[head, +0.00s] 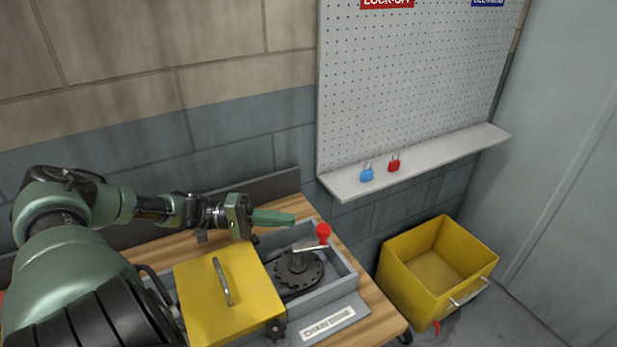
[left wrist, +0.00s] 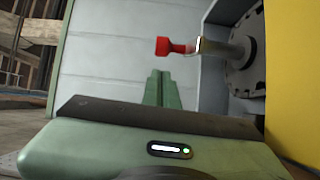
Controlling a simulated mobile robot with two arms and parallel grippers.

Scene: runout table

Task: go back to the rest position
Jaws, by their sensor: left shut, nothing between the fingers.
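My left gripper (head: 272,217) reaches in from the left in the head view, above the back edge of a grey box on the wooden table. Its green fingers are shut together with nothing between them. In the left wrist view the shut fingers (left wrist: 162,90) point toward a red knob (left wrist: 170,46) on a metal crank arm, apart from it. In the head view the red knob (head: 323,231) sits on the crank of a dark toothed wheel (head: 298,270) inside the grey box (head: 345,275). My right gripper is not in view.
A yellow lid with a handle (head: 205,290) covers the box's left part. A yellow bin (head: 405,270) stands on the floor at right. A blue padlock (head: 367,174) and a red padlock (head: 394,163) stand on the pegboard's shelf (head: 450,150).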

